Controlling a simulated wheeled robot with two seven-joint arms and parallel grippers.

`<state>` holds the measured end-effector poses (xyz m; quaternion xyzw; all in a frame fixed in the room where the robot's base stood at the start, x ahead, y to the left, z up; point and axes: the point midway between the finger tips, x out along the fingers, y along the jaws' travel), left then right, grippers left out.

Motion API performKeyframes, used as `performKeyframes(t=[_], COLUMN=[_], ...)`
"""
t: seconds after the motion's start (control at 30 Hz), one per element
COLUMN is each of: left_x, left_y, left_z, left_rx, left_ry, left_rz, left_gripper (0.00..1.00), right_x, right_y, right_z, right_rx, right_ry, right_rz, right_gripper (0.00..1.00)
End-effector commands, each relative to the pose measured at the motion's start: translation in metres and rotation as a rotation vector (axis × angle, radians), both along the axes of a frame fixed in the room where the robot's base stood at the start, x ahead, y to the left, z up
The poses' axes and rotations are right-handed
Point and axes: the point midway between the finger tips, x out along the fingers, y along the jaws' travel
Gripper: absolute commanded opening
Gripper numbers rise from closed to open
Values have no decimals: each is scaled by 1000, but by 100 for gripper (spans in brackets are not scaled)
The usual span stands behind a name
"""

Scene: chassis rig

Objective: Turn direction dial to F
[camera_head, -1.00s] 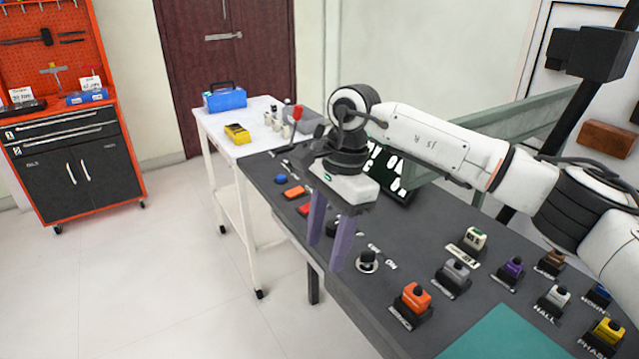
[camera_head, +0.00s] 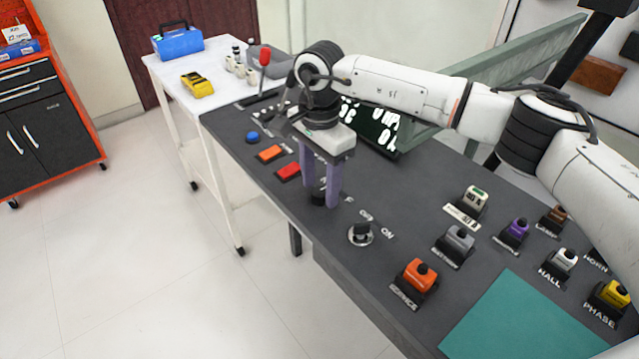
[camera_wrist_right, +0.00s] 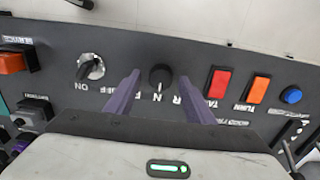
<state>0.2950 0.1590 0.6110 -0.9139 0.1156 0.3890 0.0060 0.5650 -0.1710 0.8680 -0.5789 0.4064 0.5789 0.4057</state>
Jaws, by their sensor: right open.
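The direction dial (camera_wrist_right: 160,75) is a small black round knob on the dark panel. The letters F, N and R lie beside it in the right wrist view, and its pale mark appears to face N. My right gripper (camera_head: 321,195) is open, with its purple fingers pointing down at the dial. In the right wrist view the fingers (camera_wrist_right: 158,102) lie on either side of the knob; contact cannot be told. In the head view the fingers partly hide the dial (camera_head: 319,198). My left gripper is not in view.
An OFF/ON key switch (camera_head: 361,234) sits close to the dial on one side. A red button (camera_head: 288,171), an orange button (camera_head: 270,154) and a blue button (camera_head: 252,137) are on the other. Several block switches, including an orange one (camera_head: 419,274), stand farther right.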

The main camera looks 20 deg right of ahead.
Motion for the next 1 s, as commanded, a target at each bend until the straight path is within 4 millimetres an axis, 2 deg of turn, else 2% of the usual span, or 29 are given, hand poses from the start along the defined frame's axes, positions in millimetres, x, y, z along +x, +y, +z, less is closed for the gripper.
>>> performKeyframes(t=[0.13,0.37,0.63,1.0], left_x=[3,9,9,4], left_y=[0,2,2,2], left_z=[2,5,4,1], left_rx=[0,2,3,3], left_ry=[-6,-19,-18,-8], left_rz=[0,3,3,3], left_gripper=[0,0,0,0], right_x=[0,0,0,0], right_y=[0,0,0,1], right_z=[-8,-9,-8,-8], right_rx=[0,0,0,1], right_ry=[-1,-1,-1,-1], right_rz=[1,1,0,-66], right_gripper=[49,49,8,8])
